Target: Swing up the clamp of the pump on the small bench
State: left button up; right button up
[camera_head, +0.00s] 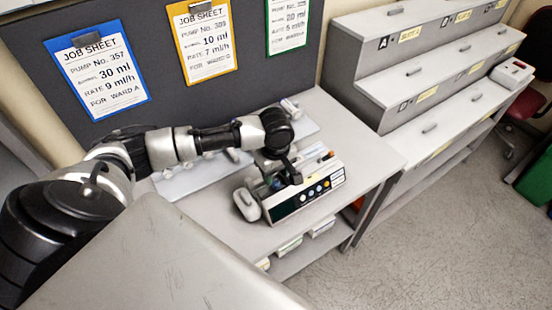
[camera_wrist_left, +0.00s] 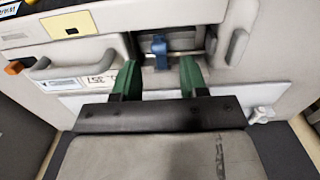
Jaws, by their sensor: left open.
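The pump (camera_head: 334,176) sits on the small bench (camera_head: 362,147), with its display and coloured buttons toward the front. My left gripper (camera_head: 290,176) reaches down over it from behind, partly hiding its top. In the left wrist view the pump's pale body (camera_wrist_left: 110,22) fills the upper part. A small blue piece, seemingly the clamp (camera_wrist_left: 160,50), stands in a recess there. The green fingers of my left gripper (camera_wrist_left: 158,80) are spread either side of its line, with nothing between their tips. I cannot tell whether they touch the pump. My right gripper is out of view.
A pale board (camera_head: 205,180) with small fittings lies along the back of the bench. Job sheets (camera_head: 97,77) hang on the dark panel behind. A stepped grey shelf (camera_head: 425,70) stands to the right, with another device (camera_head: 512,73) at its far end. The floor between is clear.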

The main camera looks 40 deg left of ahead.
pick_arm(q)
jog(key=shift+f, duration=2.15)
jog(key=shift+c, duration=0.4)
jog(key=shift+p, duration=0.3)
grip_shut()
